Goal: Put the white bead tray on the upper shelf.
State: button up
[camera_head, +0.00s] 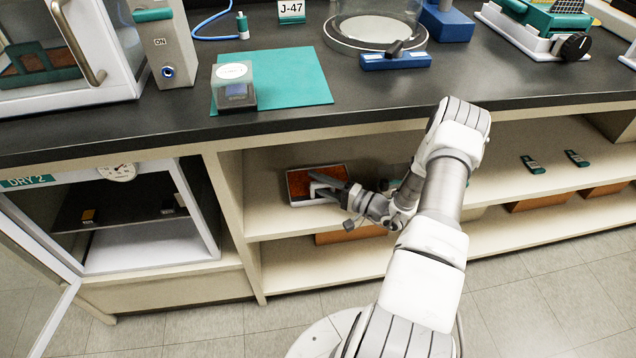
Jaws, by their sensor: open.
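The white bead tray (291,191), a shallow white-rimmed tray with an orange-brown fill, is at the left part of the upper shelf (272,218) under the bench. It looks level and seems to rest on the shelf board, though its underside is hidden. My gripper (318,186) is at the tray's right half, its open dark fingers reaching over that part. A pale piece shows between the fingers. I cannot tell whether the fingers touch the tray. The gripper hides part of the tray's right side.
The black bench top (440,85) overhangs the shelf. A shelf upright (235,200) stands left of the tray. An open dry cabinet (150,215) is farther left. Small dark green items (532,165) lie on the shelf at right. Orange-brown boxes (538,202) are on the lower shelf.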

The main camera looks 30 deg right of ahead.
jog(key=p+v, duration=0.2)
jog(key=v, duration=1)
jog(key=shift+r, duration=0.15)
